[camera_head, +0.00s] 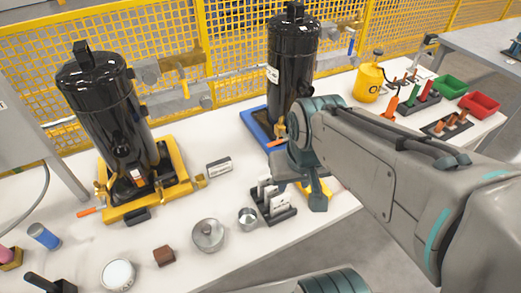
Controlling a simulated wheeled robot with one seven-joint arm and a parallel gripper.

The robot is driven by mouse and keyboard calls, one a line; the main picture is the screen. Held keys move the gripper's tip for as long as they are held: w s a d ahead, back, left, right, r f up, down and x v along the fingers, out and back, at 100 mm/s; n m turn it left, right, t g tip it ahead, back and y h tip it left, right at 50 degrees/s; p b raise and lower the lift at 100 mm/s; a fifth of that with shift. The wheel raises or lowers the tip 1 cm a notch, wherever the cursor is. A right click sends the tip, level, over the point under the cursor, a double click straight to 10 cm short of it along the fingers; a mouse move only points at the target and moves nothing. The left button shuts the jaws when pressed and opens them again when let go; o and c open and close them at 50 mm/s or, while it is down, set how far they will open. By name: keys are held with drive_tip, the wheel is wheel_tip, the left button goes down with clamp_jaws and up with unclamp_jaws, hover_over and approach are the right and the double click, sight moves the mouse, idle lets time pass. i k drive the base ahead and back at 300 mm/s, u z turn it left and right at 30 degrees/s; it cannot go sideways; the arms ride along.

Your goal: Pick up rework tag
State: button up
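A dark rack (279,215) stands on the white table near the front edge and holds a few upright white cards (268,188). They look like tags, but I cannot read any marking or tell which is the rework tag. My gripper (317,198) is just right of the rack, seen from behind with my arm reaching in from the right. Its fingers are mostly hidden by my wrist, so their opening and any contents cannot be made out. A yellow item (325,186) is partly covered behind it.
Two black compressors stand on a yellow base (178,190) and a blue base (250,122). A metal pot (208,235), small metal cup (248,219), brown block (164,255) and white-topped can (118,274) lie left of the rack. Green (449,87) and red (479,104) bins stand at right.

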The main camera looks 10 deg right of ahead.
sight(271, 191)
drive_tip(key=i, duration=0.1)
drive_tip(key=u, duration=3.55)
drive_tip(key=k, duration=1.45)
drive_tip(key=z, duration=1.3)
drive_tip(key=i, duration=0.5)
